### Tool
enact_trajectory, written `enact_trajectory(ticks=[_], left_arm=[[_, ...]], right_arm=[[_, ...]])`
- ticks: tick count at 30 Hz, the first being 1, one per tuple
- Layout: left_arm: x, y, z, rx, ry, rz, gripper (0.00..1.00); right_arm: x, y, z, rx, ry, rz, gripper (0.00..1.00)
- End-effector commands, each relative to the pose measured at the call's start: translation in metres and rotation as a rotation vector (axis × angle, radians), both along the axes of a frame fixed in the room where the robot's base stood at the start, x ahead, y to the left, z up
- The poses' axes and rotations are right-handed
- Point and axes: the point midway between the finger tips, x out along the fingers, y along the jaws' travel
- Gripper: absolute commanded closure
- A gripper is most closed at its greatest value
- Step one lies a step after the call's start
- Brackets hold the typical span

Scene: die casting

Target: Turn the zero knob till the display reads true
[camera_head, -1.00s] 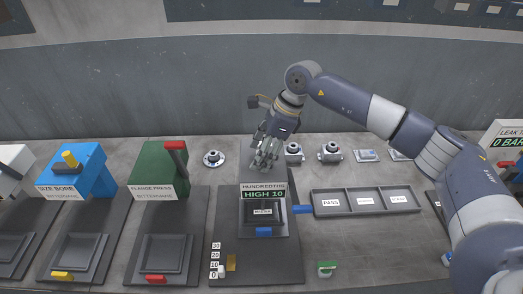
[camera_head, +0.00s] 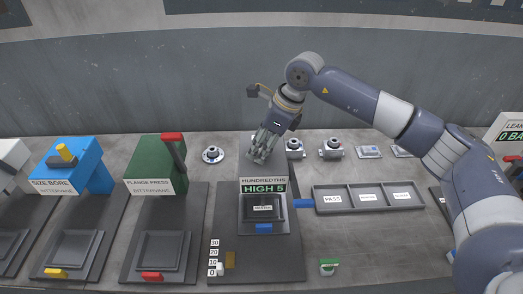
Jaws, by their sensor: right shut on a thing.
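The gauge stand (camera_head: 284,250) is dark grey and stands at the middle of the bench. Its display (camera_head: 263,188) reads HUNDREDTHS, HIGH 5 in green. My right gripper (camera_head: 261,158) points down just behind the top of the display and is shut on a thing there. The zero knob is not visible; the fingers and the display housing hide that spot. My left gripper is not in view.
A tray (camera_head: 351,209) with PASS and two other compartments lies right of the gauge. A blue size bore press (camera_head: 91,178) and a green flange press (camera_head: 150,160) stand left. Several metal castings (camera_head: 331,148) and plates sit behind the tray. A small green-topped item (camera_head: 328,267) lies in front.

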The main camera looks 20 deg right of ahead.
Motion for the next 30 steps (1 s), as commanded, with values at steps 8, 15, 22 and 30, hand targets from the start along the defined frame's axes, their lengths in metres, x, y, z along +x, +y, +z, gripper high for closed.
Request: enact_trajectory(ticks=[8,15,22,30], left_arm=[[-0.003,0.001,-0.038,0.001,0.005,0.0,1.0],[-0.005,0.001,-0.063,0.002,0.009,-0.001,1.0],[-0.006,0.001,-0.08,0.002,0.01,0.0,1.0],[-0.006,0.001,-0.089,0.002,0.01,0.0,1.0]], right_arm=[[0.001,0.003,-0.004,0.002,-0.009,-0.257,0.86],[0.001,0.005,-0.002,0.003,-0.009,-0.472,0.86],[0.002,0.006,0.0,0.003,-0.009,-0.633,0.86],[0.002,0.006,0.002,0.004,-0.007,-0.742,0.86]])
